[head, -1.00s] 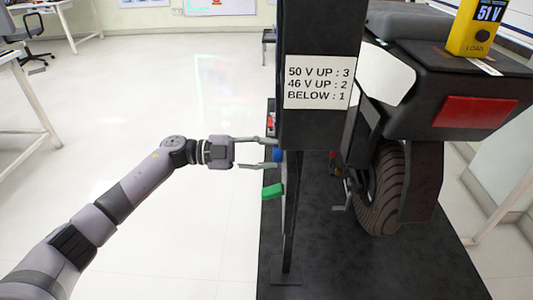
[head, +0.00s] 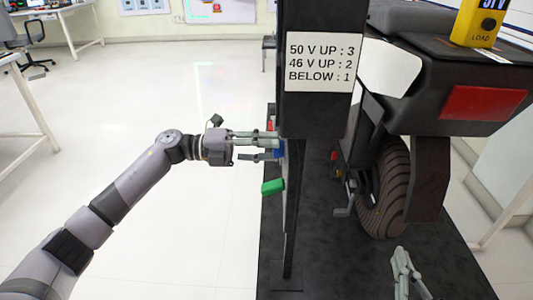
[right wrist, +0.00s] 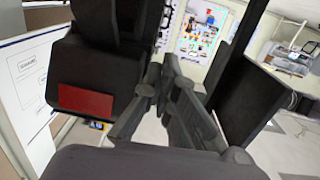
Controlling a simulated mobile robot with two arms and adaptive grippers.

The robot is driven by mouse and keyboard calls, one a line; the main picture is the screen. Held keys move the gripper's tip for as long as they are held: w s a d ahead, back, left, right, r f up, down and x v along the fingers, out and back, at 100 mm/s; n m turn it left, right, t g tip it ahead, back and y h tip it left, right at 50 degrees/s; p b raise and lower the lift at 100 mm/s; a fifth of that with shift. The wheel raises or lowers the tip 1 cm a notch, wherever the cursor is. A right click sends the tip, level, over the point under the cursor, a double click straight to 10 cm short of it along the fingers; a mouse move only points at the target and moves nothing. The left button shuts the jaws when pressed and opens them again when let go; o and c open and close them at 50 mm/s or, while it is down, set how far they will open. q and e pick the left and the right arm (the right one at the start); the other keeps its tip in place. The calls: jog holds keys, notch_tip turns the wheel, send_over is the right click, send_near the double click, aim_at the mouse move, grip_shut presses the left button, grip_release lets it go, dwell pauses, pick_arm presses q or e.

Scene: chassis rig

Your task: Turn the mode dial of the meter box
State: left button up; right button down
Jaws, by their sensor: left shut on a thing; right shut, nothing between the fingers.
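A post in the head view carries a dark box with a white label (head: 319,62) reading 50 V UP : 3, 46 V UP : 2, BELOW : 1. A blue part (head: 279,147), perhaps the dial, shows at the post's left side; its face is hidden. My left gripper (head: 275,146) is shut on this blue part, with its wrist rolled. The yellow meter (head: 480,22) stands at the top right, its display cut off by the frame edge. My right gripper (head: 402,262) is shut and empty at the lower right, near the wheel. Its fingers (right wrist: 152,92) also show in the right wrist view.
A green part (head: 272,187) juts left below the blue one, and a red part (head: 270,125) sits above it. A scooter with a rear wheel (head: 384,195) stands right of the post on a black platform (head: 340,270).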

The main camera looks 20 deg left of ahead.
pick_arm(q)
jog(key=shift+m+b, duration=0.45)
jog(key=shift+m, duration=0.45)
pick_arm(e)
jog(key=shift+s+a+r+t+y, duration=0.15)
jog(key=shift+r+t, duration=0.4)
jog(key=shift+r, duration=0.3)
jog(key=shift+w+a+r+t+y, duration=0.1)
jog(key=shift+r+t+y, duration=0.1)
jog(key=shift+r+t, duration=0.5)
jog(key=shift+s+a+r+t+y, duration=0.15)
jog(key=shift+r+t, duration=0.2)
jog(key=shift+r, duration=0.7)
jog(key=shift+w, duration=0.1)
pick_arm(q)
jog(key=o, duration=1.2)
jog(key=shift+c, duration=0.2)
jog(key=shift+a, duration=0.15)
jog(key=v, duration=1.2)
